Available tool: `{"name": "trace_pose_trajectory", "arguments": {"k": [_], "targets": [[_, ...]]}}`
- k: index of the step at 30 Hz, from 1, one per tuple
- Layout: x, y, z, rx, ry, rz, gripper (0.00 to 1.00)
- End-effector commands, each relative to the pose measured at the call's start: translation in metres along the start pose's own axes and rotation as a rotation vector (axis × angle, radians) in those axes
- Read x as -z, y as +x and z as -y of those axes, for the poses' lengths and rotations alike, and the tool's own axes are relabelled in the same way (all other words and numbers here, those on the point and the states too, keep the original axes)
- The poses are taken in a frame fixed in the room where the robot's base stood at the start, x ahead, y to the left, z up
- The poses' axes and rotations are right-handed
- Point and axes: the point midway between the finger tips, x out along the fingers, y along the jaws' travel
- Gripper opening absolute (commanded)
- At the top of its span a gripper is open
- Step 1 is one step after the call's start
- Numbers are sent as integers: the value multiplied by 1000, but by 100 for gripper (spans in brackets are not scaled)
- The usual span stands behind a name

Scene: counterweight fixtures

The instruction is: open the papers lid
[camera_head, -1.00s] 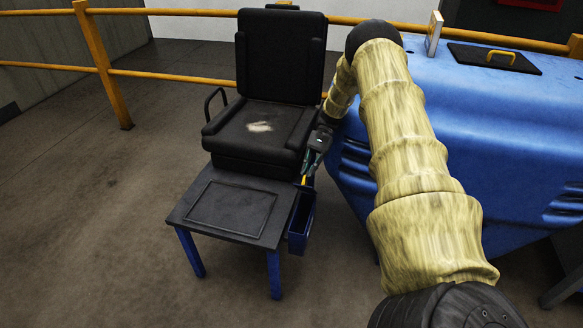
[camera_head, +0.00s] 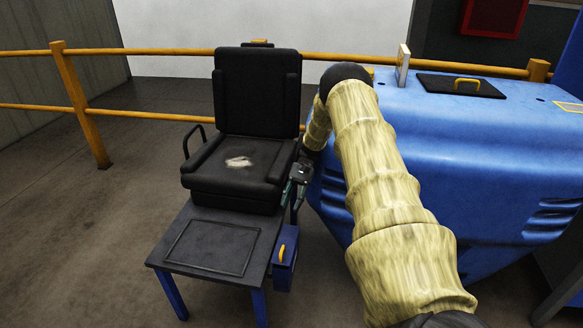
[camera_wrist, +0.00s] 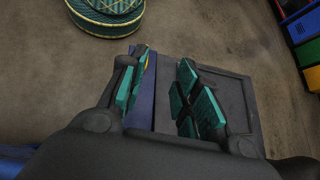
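A narrow blue box (camera_head: 286,272) hangs on the right side of the small dark table. A yellow handle (camera_head: 282,253) shows on its top, where the lid appears closed; which part is the papers lid is not marked. My gripper (camera_head: 296,186) is above and behind the box, beside the black seat, apart from the handle. In the wrist view my gripper (camera_wrist: 166,98) has its green-padded fingers spread, with nothing held. A blue strip (camera_wrist: 142,100), likely the box, shows beyond the left finger, partly hidden.
A black seat (camera_head: 240,130) stands on the table (camera_head: 212,246). Yellow rails (camera_head: 150,51) run behind. The floor at the left is clear.

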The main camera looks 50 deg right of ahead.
Motion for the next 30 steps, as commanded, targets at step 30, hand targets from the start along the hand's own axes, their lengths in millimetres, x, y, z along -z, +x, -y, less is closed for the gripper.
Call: {"name": "trace_pose_trajectory", "arguments": {"k": [30], "targets": [[-72, -54, 10, 1, -2, 2, 32]]}}
